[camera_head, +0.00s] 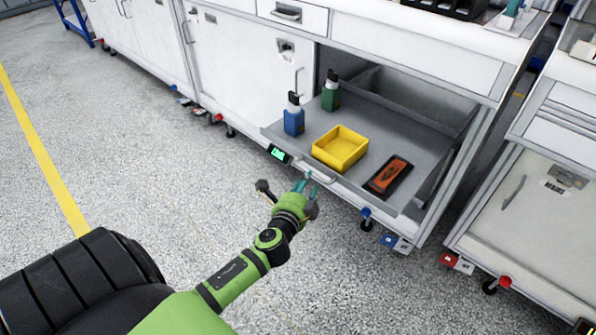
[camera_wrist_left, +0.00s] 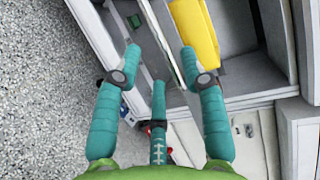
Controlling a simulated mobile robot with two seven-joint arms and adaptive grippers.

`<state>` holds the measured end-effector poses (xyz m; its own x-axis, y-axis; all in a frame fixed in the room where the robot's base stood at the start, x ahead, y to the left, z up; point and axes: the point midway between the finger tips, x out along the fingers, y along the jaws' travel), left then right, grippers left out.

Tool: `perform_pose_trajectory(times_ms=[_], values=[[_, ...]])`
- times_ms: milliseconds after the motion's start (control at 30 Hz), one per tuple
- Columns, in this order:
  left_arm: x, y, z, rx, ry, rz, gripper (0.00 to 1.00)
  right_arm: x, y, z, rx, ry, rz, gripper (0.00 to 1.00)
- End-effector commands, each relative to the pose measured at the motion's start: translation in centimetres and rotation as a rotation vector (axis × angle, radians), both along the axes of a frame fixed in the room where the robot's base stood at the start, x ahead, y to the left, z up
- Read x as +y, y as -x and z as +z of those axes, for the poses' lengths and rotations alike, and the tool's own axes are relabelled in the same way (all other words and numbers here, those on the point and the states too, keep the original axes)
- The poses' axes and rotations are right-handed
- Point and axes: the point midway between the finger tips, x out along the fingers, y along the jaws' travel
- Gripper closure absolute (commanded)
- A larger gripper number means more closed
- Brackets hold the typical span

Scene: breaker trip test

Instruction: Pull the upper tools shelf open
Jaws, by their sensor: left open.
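The grey tools shelf (camera_head: 385,125) sticks out from an open cabinet bay, with a small display (camera_head: 279,154) on its front and a pale bar handle (camera_head: 325,173). It carries a blue bottle (camera_head: 293,120), a green bottle (camera_head: 330,97), a yellow bin (camera_head: 341,147) and an orange-and-black tool (camera_head: 388,176). My left gripper (camera_head: 307,181) is at the shelf front, close to the handle. In the left wrist view its teal fingers (camera_wrist_left: 165,80) are spread, with the shelf's front edge between them. Contact with the handle cannot be told. My right gripper is not in view.
A closed white cabinet (camera_head: 235,75) stands left of the bay. Another white cabinet (camera_head: 530,210) stands close on the right. Castors with coloured pedals (camera_head: 390,241) stick out below. The speckled floor (camera_head: 140,150) in front is clear, with a yellow line (camera_head: 40,150).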

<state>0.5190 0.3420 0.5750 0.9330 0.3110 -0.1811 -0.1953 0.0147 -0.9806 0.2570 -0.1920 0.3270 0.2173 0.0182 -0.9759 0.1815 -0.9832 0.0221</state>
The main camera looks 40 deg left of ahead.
Motion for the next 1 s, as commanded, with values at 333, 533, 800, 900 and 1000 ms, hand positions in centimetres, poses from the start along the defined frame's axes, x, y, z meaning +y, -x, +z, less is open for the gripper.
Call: perform_pose_trajectory(times_ms=[333,533,800,900,1000], values=[[-2.0,6.1,1.1,0.002,0.001,0.000,0.58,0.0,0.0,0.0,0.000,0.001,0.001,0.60],[-2.4,7.1,1.4,0.000,0.000,0.001,0.58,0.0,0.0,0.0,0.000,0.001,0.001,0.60],[-2.4,7.1,1.4,0.000,-0.001,0.000,0.58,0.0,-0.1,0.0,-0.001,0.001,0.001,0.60],[-2.4,7.1,1.4,0.000,-0.001,0.000,0.58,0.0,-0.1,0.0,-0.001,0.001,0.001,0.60],[-2.4,7.1,1.4,0.000,-0.001,0.000,0.58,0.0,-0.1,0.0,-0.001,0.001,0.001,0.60]])
